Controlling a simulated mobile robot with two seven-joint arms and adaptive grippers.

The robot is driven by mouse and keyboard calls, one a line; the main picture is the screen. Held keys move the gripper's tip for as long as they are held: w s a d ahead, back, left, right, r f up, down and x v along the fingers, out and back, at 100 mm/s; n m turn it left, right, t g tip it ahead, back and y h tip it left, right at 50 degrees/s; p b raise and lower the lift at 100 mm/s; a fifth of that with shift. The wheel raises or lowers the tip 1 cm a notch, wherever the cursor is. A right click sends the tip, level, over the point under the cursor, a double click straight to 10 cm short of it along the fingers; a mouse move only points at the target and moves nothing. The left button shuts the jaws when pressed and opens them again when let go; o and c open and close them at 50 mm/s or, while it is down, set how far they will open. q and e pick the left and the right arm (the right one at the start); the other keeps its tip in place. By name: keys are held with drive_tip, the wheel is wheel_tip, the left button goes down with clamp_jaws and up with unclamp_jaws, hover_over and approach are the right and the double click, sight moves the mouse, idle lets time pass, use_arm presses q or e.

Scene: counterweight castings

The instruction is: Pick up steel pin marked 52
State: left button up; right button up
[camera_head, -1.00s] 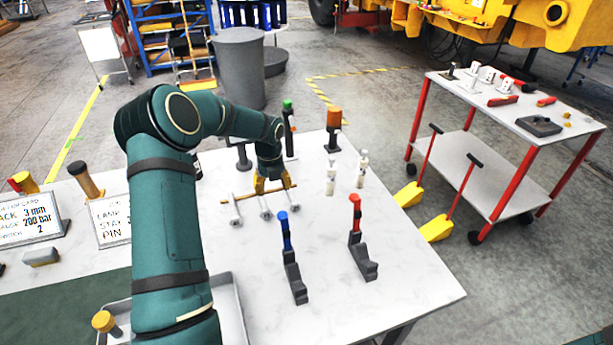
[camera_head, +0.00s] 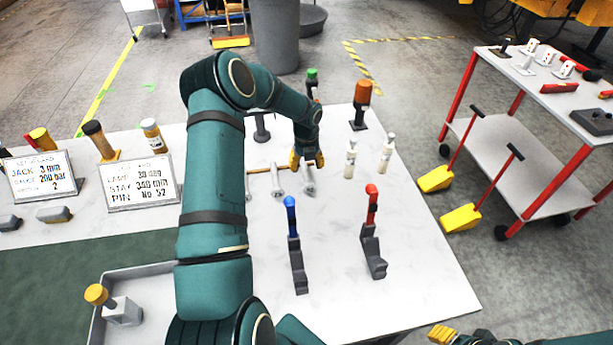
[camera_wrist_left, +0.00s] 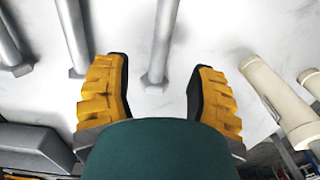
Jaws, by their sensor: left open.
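Three grey steel pins stand in a row on the white table: a left one (camera_head: 248,190), a middle one (camera_head: 278,180) and a right one (camera_head: 309,183). I cannot read a number on any of them. My left gripper (camera_head: 307,161) is open just behind the right pin. In the left wrist view one steel pin (camera_wrist_left: 160,45) shows ahead, between the open yellow fingers (camera_wrist_left: 157,95) and apart from both; two more are at the left. A sign (camera_head: 140,183) includes "PIN No. 52". My right gripper (camera_head: 441,335) shows partly at the bottom edge.
A thin brown bar (camera_head: 265,170) lies by the pins. Two white bottles (camera_head: 350,160) stand right of them. Blue-topped (camera_head: 291,218) and red-topped (camera_head: 371,205) tools stand in front. A grey tray (camera_head: 150,270) is front left. The table's front right is clear.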

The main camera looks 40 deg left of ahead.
sight(306, 174)
use_arm(q)
drive_tip(key=shift+w+a+f, duration=0.1)
drive_tip(key=shift+f, duration=2.65)
clamp_jaws()
